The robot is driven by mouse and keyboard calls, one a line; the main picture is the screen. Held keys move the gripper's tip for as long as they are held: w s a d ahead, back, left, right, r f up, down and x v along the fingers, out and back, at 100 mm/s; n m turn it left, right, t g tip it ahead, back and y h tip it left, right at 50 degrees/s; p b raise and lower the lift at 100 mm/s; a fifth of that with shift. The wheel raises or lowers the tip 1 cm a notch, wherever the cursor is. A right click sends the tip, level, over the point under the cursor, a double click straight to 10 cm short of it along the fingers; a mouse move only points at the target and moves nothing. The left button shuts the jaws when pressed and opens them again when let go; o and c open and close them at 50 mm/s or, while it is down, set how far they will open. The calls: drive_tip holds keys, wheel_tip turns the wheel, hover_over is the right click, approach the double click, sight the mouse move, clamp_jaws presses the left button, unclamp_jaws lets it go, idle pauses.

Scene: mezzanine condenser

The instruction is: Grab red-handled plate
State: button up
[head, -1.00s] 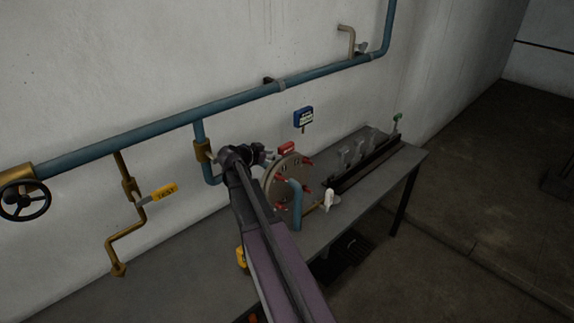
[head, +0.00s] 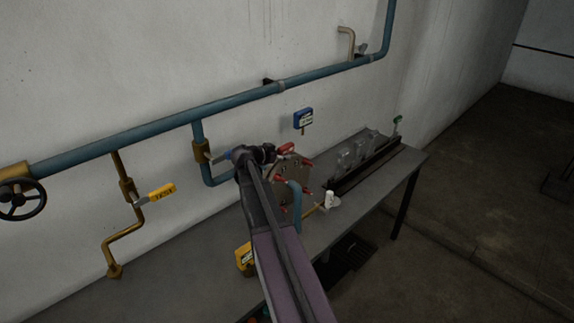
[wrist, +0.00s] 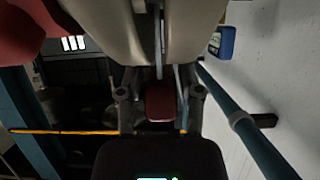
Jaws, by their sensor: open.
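The round tan plate (head: 297,172) stands upright on the bench, with red clamps around its rim and a red handle (head: 286,149) at its top. My gripper (head: 268,153) is at the plate's upper left, close to the handle; my arm hides part of the plate. In the wrist view the plate (wrist: 192,35) fills the top. The red handle (wrist: 160,102) lies between the two fingers of my open gripper (wrist: 158,95). I cannot tell whether either finger touches it.
A blue pipe (head: 297,205) rises just in front of the plate. A blue wall pipe (head: 200,110) runs behind, with a blue tag (head: 303,117) above the bench (head: 180,275). Glassware (head: 350,155) and a white item (head: 330,199) stand to the right.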

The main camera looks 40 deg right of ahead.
drive_tip(key=shift+x, duration=1)
drive_tip(key=shift+a, duration=0.1)
clamp_jaws()
